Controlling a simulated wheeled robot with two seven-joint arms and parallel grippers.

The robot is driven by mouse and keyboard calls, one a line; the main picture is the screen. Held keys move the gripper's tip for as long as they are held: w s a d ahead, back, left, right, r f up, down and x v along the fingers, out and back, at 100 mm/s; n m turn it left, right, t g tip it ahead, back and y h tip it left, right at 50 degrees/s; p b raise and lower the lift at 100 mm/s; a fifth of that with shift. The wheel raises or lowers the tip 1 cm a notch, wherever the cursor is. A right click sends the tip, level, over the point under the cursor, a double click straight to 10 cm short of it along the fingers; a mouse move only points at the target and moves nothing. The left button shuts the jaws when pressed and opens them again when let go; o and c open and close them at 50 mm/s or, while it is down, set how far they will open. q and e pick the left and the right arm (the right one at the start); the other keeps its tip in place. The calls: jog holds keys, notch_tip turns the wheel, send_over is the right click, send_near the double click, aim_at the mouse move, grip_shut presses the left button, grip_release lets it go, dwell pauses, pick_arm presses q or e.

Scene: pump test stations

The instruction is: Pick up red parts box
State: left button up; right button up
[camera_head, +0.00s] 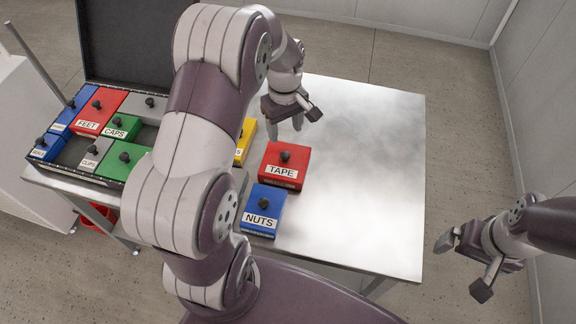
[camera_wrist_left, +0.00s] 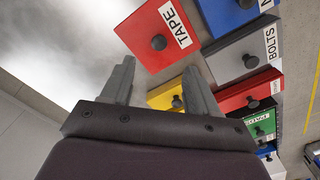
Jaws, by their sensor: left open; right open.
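The red box labelled TAPE (camera_head: 295,173) sits on the metal table, with a black knob on top; it also shows in the left wrist view (camera_wrist_left: 150,55). A red box labelled FEET (camera_head: 108,101) sits in the black case at the left. Another red box (camera_wrist_left: 232,98) shows in the left wrist view beyond my fingers, its label unreadable. My left gripper (camera_head: 285,126) is open and empty, above the table just behind the TAPE box, apart from it. My right gripper (camera_head: 463,264) is open and empty, off the table's right edge.
The blue NUTS box (camera_head: 260,222) stands in front of the TAPE box; a yellow box (camera_head: 245,140) is behind-left, partly hidden by my arm. The case (camera_head: 123,45) holds several coloured boxes. The grey BOLTS box (camera_wrist_left: 238,57) shows in the wrist view. The table's right half (camera_head: 370,170) is clear.

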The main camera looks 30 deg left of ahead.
aim_at(285, 154)
pick_arm(q)
notch_tip(285, 154, down, 10)
jog(key=shift+w+a+r+p, duration=0.1)
jog(key=shift+a+p, duration=0.05)
jog(key=shift+p, duration=0.5)
grip_shut()
